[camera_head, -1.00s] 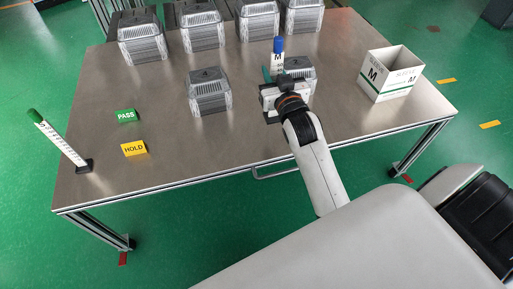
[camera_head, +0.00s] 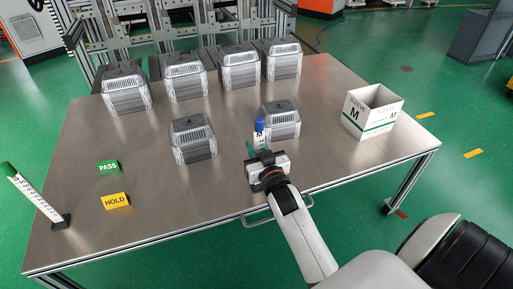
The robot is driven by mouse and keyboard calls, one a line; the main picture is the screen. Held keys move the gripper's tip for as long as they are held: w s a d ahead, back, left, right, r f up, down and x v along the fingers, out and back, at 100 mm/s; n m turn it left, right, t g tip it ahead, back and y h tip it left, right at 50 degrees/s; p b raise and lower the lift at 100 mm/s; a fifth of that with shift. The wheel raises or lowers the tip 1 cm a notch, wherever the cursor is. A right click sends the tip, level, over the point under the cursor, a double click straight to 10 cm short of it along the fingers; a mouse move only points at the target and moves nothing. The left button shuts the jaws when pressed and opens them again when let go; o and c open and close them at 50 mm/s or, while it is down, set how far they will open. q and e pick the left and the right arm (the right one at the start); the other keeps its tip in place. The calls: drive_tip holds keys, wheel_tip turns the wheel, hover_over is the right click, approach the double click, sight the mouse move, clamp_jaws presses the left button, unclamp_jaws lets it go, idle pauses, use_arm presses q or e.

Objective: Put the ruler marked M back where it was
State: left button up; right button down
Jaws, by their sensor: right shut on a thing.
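A white ruler with a blue top and a dark M (camera_head: 259,140) is held roughly upright in my right gripper (camera_head: 259,151). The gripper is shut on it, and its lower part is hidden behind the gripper. They are close to the left front side of the right front foil tray (camera_head: 284,123); I cannot tell whether they touch it. A white open box marked M (camera_head: 368,127) stands at the table's right. Another ruler, white with a green top (camera_head: 33,197), stands tilted in a dark base (camera_head: 61,222) at the left edge. My left gripper is not in view.
Several foil trays line the back of the metal table (camera_head: 150,215); another (camera_head: 193,140) stands front-centre. The front middle and the strip before the white box are clear.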

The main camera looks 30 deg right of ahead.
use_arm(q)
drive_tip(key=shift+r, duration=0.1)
use_arm(e)
drive_tip(key=c, duration=1.1)
unclamp_jaws()
drive_tip(key=shift+f, duration=0.1)
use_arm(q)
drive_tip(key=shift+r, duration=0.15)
